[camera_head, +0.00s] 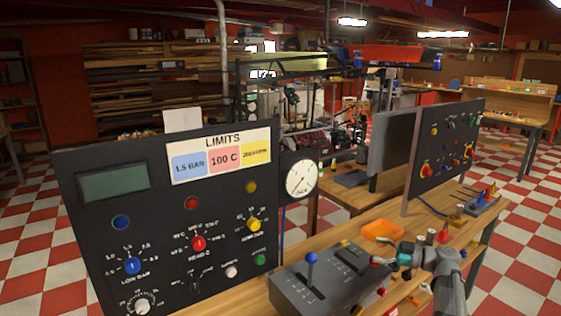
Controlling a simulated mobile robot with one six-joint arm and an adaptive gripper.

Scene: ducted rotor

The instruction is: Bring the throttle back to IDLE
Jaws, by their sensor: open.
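A dark grey lever console (325,285) with slots and pale markings stands on the wooden bench. A lever with a blue knob (311,258) rises upright from its left slot. The console's lettering is too small to read, so I cannot tell which lever is the throttle or where IDLE is. My gripper (379,261) is open, at the console's right edge, pointing left. It is apart from the blue knob. A red knob (382,292) shows low on the console's right side, below my gripper.
A black panel (95,165) with dials, knobs and a LIMITS card stands at left. A round gauge (301,176) is beside it. An orange tray (382,230) lies behind my gripper. Another control panel (447,150) stands at right. Small parts lie on the bench (345,218).

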